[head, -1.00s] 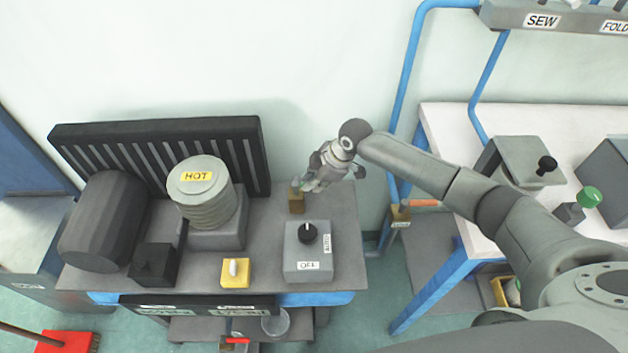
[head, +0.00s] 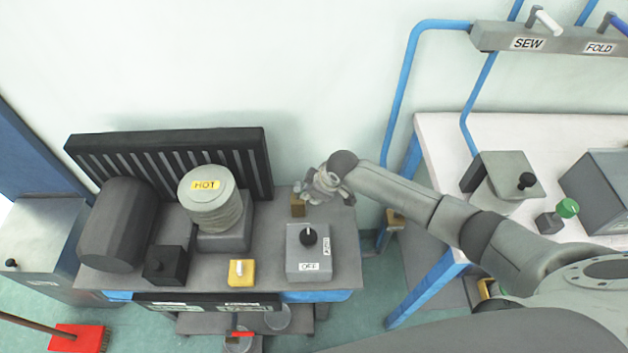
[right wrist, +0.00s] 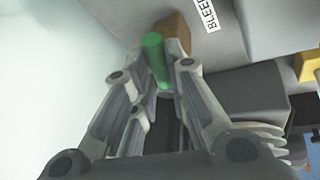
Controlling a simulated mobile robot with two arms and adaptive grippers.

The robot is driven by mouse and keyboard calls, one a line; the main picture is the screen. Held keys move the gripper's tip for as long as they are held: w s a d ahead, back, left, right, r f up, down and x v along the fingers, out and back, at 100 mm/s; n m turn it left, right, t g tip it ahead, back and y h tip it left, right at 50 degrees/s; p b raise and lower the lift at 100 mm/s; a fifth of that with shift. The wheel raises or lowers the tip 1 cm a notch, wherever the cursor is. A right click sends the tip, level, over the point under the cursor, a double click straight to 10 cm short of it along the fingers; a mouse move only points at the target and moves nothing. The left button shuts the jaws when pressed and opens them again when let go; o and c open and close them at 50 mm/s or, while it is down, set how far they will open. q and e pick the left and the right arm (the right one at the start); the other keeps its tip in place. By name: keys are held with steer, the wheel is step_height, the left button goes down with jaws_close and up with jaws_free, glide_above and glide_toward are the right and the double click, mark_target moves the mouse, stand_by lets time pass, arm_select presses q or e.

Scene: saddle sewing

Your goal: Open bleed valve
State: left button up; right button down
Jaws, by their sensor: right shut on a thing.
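The bleed valve is a small brass block (head: 298,207) on the grey bench, near its back right. In the right wrist view its brass body (right wrist: 174,36) shows past the fingertips, beside a partly cut-off label (right wrist: 208,12) reading "BLEE". Its green handle (right wrist: 154,58) lies between the fingers. My right gripper (right wrist: 160,85) is shut on this handle. In the head view my right gripper (head: 318,186) is just right of and above the brass block and hides most of the handle. My left gripper is not in view.
A grey box with a black knob (head: 308,237), labelled OFF and AUTO, stands just in front of the valve. A ribbed cylinder marked HOT (head: 208,200) and a dark finned panel (head: 250,160) are to the left. A white table (head: 440,150) stands at right.

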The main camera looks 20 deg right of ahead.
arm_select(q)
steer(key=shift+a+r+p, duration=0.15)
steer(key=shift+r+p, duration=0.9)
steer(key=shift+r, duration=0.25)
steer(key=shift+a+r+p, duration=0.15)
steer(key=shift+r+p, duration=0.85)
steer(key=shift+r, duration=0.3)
arm_select(e)
steer(key=shift+s+a+f+m+g+h, duration=0.15)
steer(key=shift+a+m+h, duration=0.75)
steer(key=shift+m, duration=1.35)
steer(key=shift+s+a+r+m+g+h, duration=0.1)
steer(key=shift+s+a+m+h, duration=0.2)
steer(key=shift+a+m+h, duration=1.3)
steer(key=shift+s+a+f+m+g+h, duration=0.1)
steer(key=shift+s+a+m+h, duration=0.15)
steer(key=shift+m, duration=2.6)
steer(key=c, duration=1.4)
jaws_free()
steer(key=shift+w, duration=0.1)
steer(key=shift+c, duration=0.2)
steer(key=v, duration=0.7)
steer(key=shift+r, duration=0.3)
